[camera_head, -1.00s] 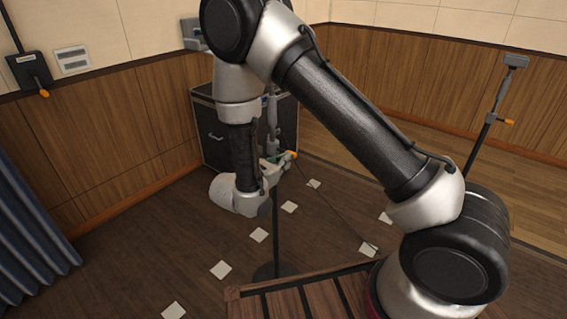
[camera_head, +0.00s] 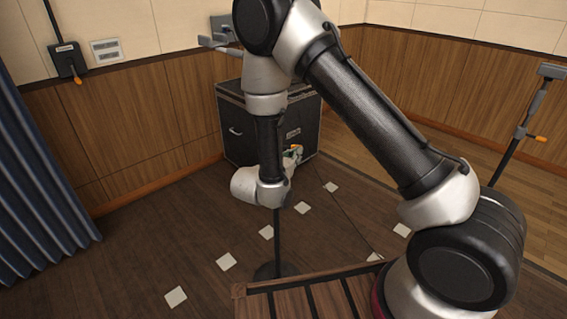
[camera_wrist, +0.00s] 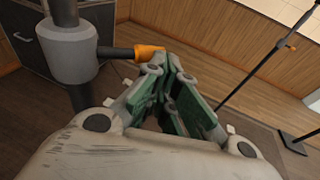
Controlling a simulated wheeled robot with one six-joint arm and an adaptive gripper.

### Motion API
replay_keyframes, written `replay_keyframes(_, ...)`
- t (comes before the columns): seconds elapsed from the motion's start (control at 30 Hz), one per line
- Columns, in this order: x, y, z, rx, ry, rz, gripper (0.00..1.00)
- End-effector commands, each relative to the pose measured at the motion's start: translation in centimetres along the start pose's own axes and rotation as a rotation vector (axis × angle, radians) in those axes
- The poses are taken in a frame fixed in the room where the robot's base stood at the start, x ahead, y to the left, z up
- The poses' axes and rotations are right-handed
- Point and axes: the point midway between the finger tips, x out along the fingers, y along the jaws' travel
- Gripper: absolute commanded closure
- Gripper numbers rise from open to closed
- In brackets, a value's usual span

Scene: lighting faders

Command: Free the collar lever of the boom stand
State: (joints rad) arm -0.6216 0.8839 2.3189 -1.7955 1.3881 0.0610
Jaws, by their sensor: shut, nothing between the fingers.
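The boom stand shows in the head view as a thin dark pole (camera_head: 278,240) on a round base, its upper part hidden behind my arm. In the wrist view its grey collar (camera_wrist: 68,52) sits around the pole at upper left. The collar lever (camera_wrist: 150,51) is a dark rod with an orange tip, pointing right from the collar. My gripper (camera_wrist: 168,66) is shut and empty, its green-padded fingertips beside and just below the orange tip; I cannot tell whether they touch it. In the head view the gripper (camera_head: 295,157) is small and partly hidden by my wrist.
A black case (camera_head: 235,125) stands behind the stand. Another stand (camera_head: 510,150) with an orange lever is at right. A wall box (camera_head: 67,60) with an orange handle and a blue curtain (camera_head: 40,190) are at left. White squares dot the open floor.

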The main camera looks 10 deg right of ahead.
Motion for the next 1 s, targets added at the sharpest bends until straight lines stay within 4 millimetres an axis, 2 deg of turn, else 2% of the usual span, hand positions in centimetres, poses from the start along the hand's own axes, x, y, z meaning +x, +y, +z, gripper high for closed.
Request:
replay_keyframes(0.5,3.9,0.7,0.8,0.002,0.000,-0.007,1.00)
replay_keyframes(1.0,5.5,1.7,1.1,0.001,0.000,-0.006,1.00)
